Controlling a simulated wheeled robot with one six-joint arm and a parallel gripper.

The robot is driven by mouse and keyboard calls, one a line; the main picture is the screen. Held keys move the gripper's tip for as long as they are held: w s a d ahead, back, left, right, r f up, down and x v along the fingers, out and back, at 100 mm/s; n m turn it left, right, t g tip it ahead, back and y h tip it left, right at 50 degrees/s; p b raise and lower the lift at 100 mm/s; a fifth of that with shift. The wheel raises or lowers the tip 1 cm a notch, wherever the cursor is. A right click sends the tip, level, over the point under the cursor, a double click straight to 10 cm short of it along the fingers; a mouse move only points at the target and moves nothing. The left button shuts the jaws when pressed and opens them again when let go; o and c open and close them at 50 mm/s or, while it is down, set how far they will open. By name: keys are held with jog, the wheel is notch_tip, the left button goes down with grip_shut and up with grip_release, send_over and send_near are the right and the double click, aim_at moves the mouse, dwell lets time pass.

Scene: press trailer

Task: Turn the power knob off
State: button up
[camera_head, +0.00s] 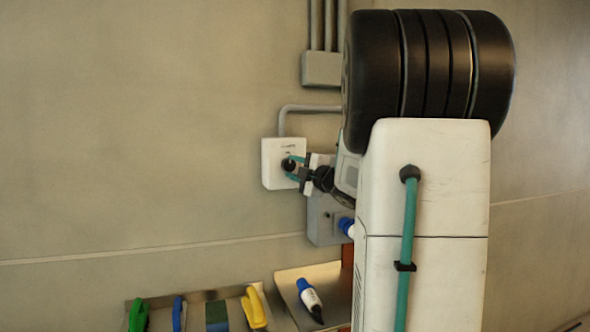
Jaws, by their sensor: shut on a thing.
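The power knob (288,166) is a small dark round knob on the front of a white square box (271,176) on the wall. My gripper (292,166) reaches in from the right. Its teal fingertips are shut on the knob, one above and one below. The fingers cover part of the knob, and its pointer and exact angle are too small to tell. Small dark marks sit on the box above the knob.
A grey box (322,222) with a blue plug (346,226) is on the wall below right. Grey conduits and a junction box (321,69) are above. Below are a metal tray (137,301) with coloured tools and a blue-and-white marker-like item (308,294). The left wall is clear.

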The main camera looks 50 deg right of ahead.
dwell(0.3)
jog(key=o, duration=1)
jog(key=v, duration=0.7)
jog(key=shift+s+a, duration=0.1)
jog(key=shift+s, duration=0.3)
